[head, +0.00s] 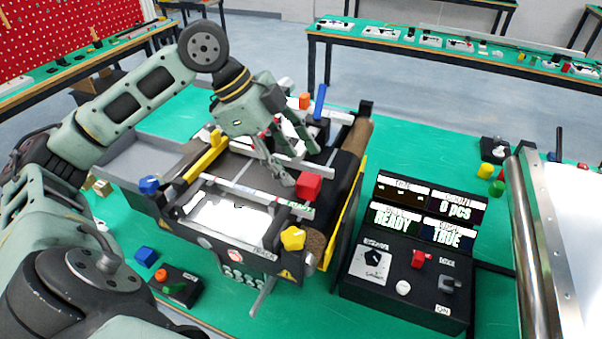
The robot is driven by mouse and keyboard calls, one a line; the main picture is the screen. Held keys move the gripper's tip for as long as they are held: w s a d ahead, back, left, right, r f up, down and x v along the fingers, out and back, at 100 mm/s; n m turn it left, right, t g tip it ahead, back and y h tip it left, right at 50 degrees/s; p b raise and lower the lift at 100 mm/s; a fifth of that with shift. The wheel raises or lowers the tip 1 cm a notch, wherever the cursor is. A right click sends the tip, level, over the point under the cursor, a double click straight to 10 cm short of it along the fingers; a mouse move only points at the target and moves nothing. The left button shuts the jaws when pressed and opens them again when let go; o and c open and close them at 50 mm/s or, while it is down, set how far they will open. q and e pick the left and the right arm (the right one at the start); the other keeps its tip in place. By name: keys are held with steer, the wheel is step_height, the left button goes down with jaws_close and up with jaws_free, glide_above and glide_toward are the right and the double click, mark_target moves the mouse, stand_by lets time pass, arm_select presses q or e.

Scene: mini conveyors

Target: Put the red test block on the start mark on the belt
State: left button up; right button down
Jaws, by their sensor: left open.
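The red test block (308,186) is a red cube at the near right side of the mini conveyor, by the light rail. The dark belt (348,165) shows between the rails, partly hidden by my arm and gripper. My left gripper (298,166) is open above the conveyor, with its fingers pointing down. One fingertip is close to the left of the red block; I cannot tell whether they touch. Nothing shows between the fingers. I cannot make out the start mark clearly. My right gripper is not in view.
A control box (408,265) with lit displays stands right of the conveyor. A grey tray (148,158) is at the left. A metal roller (535,260) borders the right.

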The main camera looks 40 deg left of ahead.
arm_select(q)
steer(key=v, duration=0.7)
stand_by(0.3)
